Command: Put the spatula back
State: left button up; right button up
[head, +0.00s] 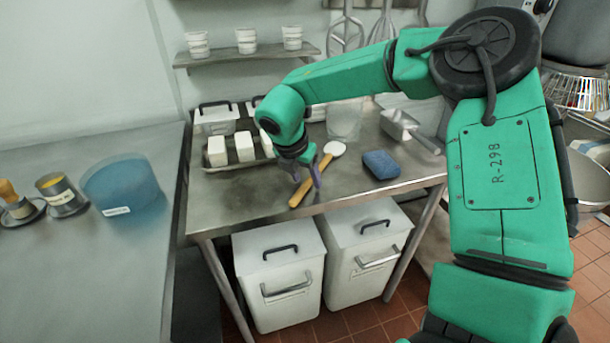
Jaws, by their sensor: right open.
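The spatula (303,193), with a wooden handle and a pale head, lies on the steel table (245,195) near its front edge. Its head points back and right, and its handle comes forward and left. My right gripper (308,183) points down at the handle. Its dark fingers are apart, one on each side of the handle. I cannot tell whether they touch it. My left gripper is not in view.
A blue sponge (381,164) lies right of the spatula. A tray (208,165) with white blocks, a clear container (344,121) and a metal scoop (397,124) stand behind. Utensils (346,32) hang on the back wall. White bins (280,290) stand below. A blue tub (123,186) is left.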

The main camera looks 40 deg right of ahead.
jog(key=b+v, duration=0.1)
jog(key=v, duration=1.3)
jog(key=shift+r, duration=0.3)
jog(key=shift+a, duration=0.1)
